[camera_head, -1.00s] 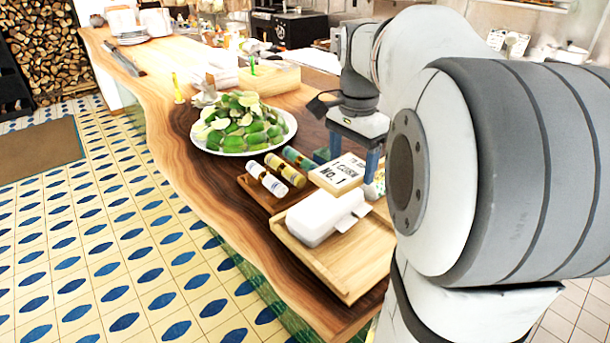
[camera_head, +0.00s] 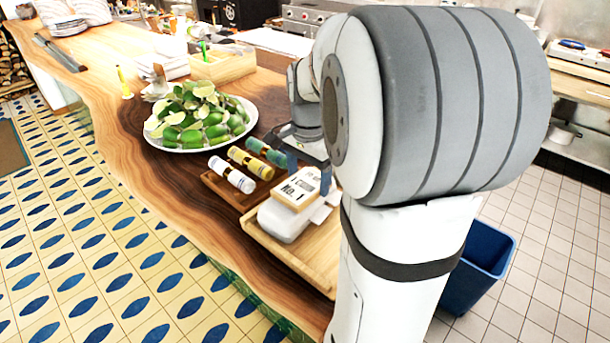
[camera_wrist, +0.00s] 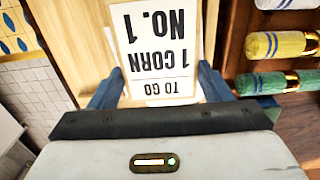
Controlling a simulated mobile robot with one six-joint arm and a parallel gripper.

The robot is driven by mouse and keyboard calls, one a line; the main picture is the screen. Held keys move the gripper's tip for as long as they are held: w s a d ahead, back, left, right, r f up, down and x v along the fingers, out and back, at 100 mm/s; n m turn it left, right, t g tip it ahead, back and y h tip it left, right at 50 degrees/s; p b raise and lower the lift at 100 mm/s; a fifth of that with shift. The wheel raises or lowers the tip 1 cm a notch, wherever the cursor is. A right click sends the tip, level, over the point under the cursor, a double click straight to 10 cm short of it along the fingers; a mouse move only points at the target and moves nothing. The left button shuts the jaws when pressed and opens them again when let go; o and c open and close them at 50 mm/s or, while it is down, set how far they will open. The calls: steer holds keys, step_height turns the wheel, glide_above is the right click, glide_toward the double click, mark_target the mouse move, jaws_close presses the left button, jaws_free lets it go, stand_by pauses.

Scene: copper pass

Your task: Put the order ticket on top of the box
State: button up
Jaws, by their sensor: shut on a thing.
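The order ticket (camera_head: 300,187), a cream-edged card reading "TO GO 1 CORN NO. 1", is held between the blue fingers of my gripper (camera_head: 309,174). In the wrist view the ticket (camera_wrist: 160,45) extends forward from between the fingers of my gripper (camera_wrist: 160,86). The white box (camera_head: 283,222) sits on a light wooden tray (camera_head: 318,262) at the counter's near end. In the head view the ticket overlaps the box's far part. Whether they touch I cannot tell. The ticket hides most of the box in the wrist view.
A dark wooden holder (camera_head: 226,190) with several rolled cloths stands left of the tray. A plate (camera_head: 190,148) of limes is beyond it. A light wooden crate (camera_head: 228,67) stands farther back. A blue bin (camera_head: 479,265) is on the floor to the right.

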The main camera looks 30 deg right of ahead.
mark_target(309, 181)
steer(key=shift+s, duration=0.1)
steer(key=shift+f, duration=0.2)
steer(key=o, duration=1)
steer(key=shift+r, duration=0.1)
step_height(309, 181, up, 12)
steer(key=s+a+f+n+t, duration=0.1)
steer(key=s+a+f+n, duration=0.3)
steer(key=s+a+f+n+t, duration=0.1)
steer(key=s+a+f+n, duration=0.3)
steer(key=n, duration=0.1)
steer(key=s+a+f+n+t, duration=0.1)
steer(key=s+a+f+n, duration=0.3)
steer(key=n, duration=0.1)
steer(key=shift+s+a+f, duration=0.2)
steer(key=shift+a+f, duration=0.1)
